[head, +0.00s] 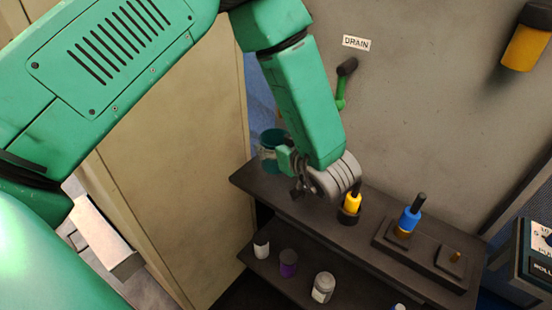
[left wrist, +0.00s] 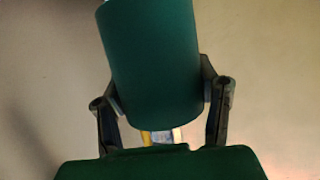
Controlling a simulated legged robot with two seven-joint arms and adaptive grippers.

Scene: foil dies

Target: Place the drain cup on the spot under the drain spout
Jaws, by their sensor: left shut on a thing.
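The drain cup (head: 270,138) is a teal-green cylinder at the left end of the dark shelf, partly hidden by my left arm. My left gripper (head: 284,160) is beside it, shut on it. In the left wrist view the cup (left wrist: 155,60) fills the middle as a dark green cylinder, with a finger on each side. A green fitting with a dark handle (head: 345,80), below the DRAIN label (head: 356,43), shows on the wall. My right gripper is not in view.
A yellow-handled tool (head: 352,201) and a blue-handled tool (head: 410,217) stand on the top shelf (head: 262,190), right of my gripper. Small white and purple jars (head: 288,262) stand on the lower shelf. A tan panel (head: 185,150) stands at left.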

